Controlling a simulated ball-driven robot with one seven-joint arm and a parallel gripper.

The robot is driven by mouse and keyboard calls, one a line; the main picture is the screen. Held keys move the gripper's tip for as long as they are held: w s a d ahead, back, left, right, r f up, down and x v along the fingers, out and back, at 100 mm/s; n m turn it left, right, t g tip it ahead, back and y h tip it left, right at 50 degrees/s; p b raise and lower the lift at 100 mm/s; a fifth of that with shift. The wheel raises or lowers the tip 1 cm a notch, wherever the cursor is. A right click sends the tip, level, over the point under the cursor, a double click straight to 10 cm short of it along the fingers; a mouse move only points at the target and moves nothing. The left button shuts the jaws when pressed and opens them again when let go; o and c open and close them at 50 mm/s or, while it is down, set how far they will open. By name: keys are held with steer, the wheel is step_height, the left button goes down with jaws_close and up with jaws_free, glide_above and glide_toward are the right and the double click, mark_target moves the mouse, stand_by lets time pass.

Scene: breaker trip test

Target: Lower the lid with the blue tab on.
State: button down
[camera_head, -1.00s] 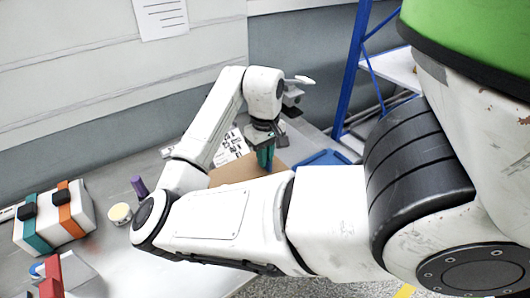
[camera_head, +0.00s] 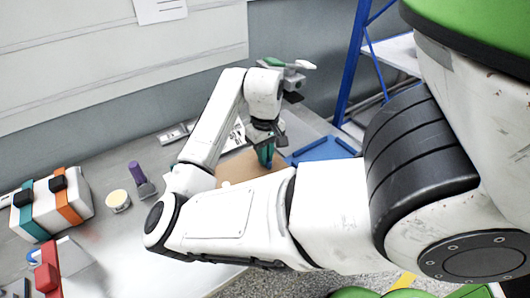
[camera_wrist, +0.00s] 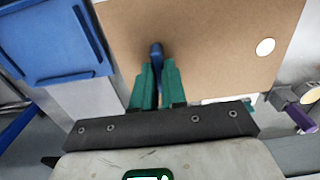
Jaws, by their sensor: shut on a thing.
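A flat brown panel (camera_head: 240,167) lies under my gripper; it fills much of the wrist view (camera_wrist: 215,30), with a white round spot near its right edge. A small blue tab (camera_wrist: 156,50) stands at the panel, between the tips of my gripper (camera_wrist: 156,68). The green fingers are shut on the tab. In the head view my gripper (camera_head: 265,155) points down at the panel and the tab is too small to make out. Part of the panel is hidden behind my arm. I cannot tell how far the panel is tilted or raised.
A blue tray (camera_head: 322,149) sits just right of the panel. A white box with teal and orange bands (camera_head: 72,200), a round yellow-topped tub (camera_head: 118,200), a purple-handled tool (camera_head: 136,172) and a red block (camera_head: 46,272) stand at the left. A blue-framed rack (camera_head: 352,60) rises behind.

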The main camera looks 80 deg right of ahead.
steer(key=c, duration=1.1)
jaws_free()
step_height(320, 180, up, 11)
steer(key=p, duration=0.1)
steer(key=shift+f, duration=0.15)
